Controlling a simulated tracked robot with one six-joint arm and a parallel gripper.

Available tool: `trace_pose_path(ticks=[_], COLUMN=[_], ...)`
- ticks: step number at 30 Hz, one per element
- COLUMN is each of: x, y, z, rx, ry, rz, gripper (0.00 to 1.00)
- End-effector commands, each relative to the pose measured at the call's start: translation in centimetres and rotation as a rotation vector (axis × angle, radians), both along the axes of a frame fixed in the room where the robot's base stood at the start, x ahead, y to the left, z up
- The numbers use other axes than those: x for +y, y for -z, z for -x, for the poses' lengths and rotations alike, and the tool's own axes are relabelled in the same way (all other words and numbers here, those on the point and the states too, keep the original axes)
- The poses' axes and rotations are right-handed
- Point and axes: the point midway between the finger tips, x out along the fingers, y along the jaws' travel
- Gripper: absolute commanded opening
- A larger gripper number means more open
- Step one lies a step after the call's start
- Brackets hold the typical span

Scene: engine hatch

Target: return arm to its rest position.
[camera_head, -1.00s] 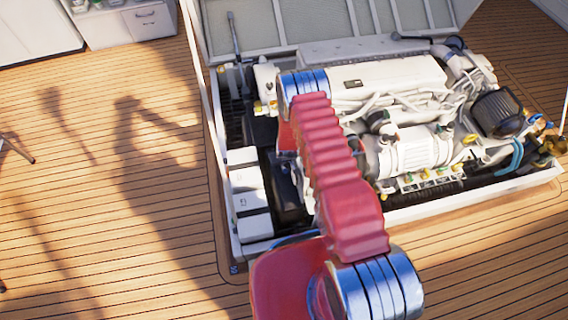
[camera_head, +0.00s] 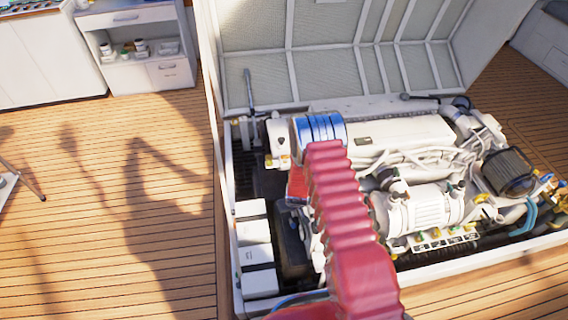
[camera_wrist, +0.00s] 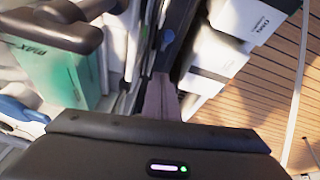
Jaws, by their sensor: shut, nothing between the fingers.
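My red ribbed arm (camera_head: 345,220) reaches from the bottom of the head view over the open engine hatch. A silver-blue joint (camera_head: 318,128) is at its far end, in front of the white engine. My gripper is hidden in the head view. In the wrist view my gripper's fingers (camera_wrist: 160,85) point away from the dark wrist housing and are shut with nothing between them. They are above the hatch area, with white boxes to the right. I cannot tell whether they touch anything.
The engine (camera_head: 420,205) fills the hatch, with the lid (camera_head: 330,60) raised behind it. White boxes (camera_head: 255,245) line its left side. In the wrist view a green-labelled box (camera_wrist: 50,75) is at the left. The wooden deck (camera_head: 110,240) at the left is mostly open.

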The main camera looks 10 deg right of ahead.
Motion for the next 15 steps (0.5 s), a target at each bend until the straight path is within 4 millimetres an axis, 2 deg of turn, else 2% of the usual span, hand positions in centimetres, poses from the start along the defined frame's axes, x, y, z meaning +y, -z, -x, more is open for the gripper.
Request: trace_pose_path(ticks=[8,11,15], x=[0.0,0.1,0.4], y=[-0.6,-1.9,-5.1], z=[-0.2,-0.7,-1.6], rx=[-0.003,-0.005,-0.013], ry=[0.000,0.000,0.002], rz=[-0.002,-0.006,-0.017], gripper=[0.00,0.00,0.00])
